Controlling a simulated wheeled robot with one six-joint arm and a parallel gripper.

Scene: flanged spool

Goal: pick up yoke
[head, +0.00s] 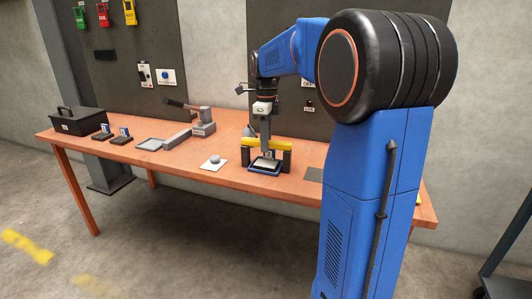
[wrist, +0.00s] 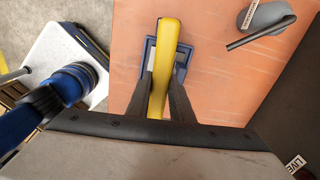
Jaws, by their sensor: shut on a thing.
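The yoke (head: 258,144) is a yellow bar with dark legs at both ends. It stands upright across a blue-framed tray (head: 253,170) on the orange-brown workbench (head: 228,182). My gripper (head: 266,150) points down over the middle of the bar. In the wrist view the yellow bar (wrist: 164,42) runs between the two dark fingers of my gripper (wrist: 159,78), which are shut on it. The blue frame (wrist: 186,58) shows beneath the bar there. I cannot tell whether the legs touch the bench.
Further left are a lever tool (head: 203,129), a flat grey tray (head: 150,144) and a black toolbox (head: 78,121). A grey rounded object with a handle (wrist: 272,17) stands near the yoke.

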